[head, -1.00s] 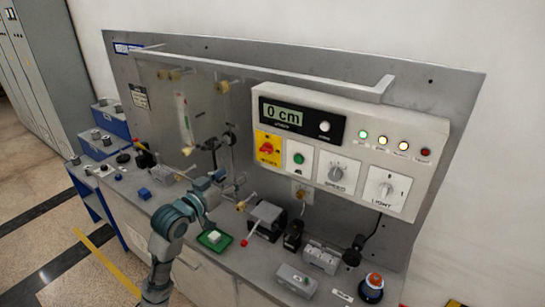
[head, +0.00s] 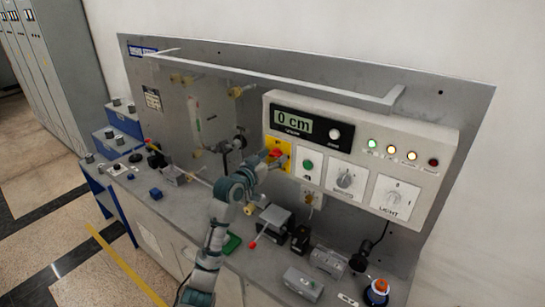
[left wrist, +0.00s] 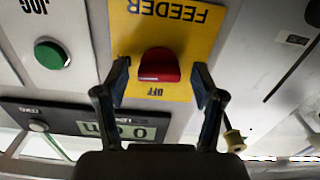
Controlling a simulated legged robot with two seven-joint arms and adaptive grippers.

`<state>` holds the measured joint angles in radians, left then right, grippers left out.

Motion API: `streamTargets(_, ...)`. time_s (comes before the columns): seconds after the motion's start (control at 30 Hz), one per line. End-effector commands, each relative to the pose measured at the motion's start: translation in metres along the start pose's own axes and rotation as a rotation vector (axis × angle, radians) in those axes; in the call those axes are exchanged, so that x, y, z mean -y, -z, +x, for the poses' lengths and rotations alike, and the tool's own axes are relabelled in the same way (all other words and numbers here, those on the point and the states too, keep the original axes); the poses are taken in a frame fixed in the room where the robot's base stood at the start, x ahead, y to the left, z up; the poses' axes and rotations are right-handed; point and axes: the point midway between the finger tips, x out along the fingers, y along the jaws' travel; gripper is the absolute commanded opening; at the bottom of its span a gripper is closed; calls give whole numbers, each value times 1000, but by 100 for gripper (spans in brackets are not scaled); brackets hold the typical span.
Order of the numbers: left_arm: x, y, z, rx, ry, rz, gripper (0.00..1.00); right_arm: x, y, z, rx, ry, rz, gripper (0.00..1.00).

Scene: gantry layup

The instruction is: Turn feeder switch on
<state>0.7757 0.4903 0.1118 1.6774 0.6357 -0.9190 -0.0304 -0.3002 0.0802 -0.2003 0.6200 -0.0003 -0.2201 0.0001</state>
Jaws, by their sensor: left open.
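The feeder switch is a red knob (left wrist: 159,65) on a yellow plate marked FEEDER (left wrist: 185,45), upside down in the left wrist view. An OFF label (left wrist: 155,92) lies beside the knob. In the head view the yellow plate (head: 286,149) is at the left of the control panel, partly covered by my left arm. My left gripper (left wrist: 160,70) is open, one finger on each side of the knob, with visible gaps; its depth to the knob is hard to tell. In the head view the left gripper (head: 272,163) is at the plate. My right gripper is out of view.
The green JOG button (left wrist: 52,55) is beside the yellow plate. The "0 cm" display (head: 298,122), speed dial (head: 345,180) and light switch (head: 393,198) share the panel. A red-tipped lever (head: 254,243) and a green tray (head: 232,243) are on the bench below.

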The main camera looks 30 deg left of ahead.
Motion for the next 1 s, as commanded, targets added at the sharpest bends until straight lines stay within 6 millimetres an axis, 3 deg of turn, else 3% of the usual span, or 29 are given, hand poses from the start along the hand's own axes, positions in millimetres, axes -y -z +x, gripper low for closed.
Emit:
streamTargets(0.13, 0, 0, 0, 0, 0, 0, 69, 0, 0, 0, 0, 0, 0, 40)
streamTargets(0.33, 1, 0, 0, 0, 0, -1, 19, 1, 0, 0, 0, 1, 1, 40)
streamTargets(0.4, 1, 0, 0, 0, 1, -1, 9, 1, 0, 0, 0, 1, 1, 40)
streamTargets(0.87, 1, 1, 0, -3, 2, 107, 9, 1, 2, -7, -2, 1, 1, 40)
streamTargets(0.9, 1, 1, 0, -3, 2, 107, 46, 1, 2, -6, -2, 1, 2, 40)
streamTargets(1.0, 1, 1, 0, -3, 2, 107, 69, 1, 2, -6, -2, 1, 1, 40)
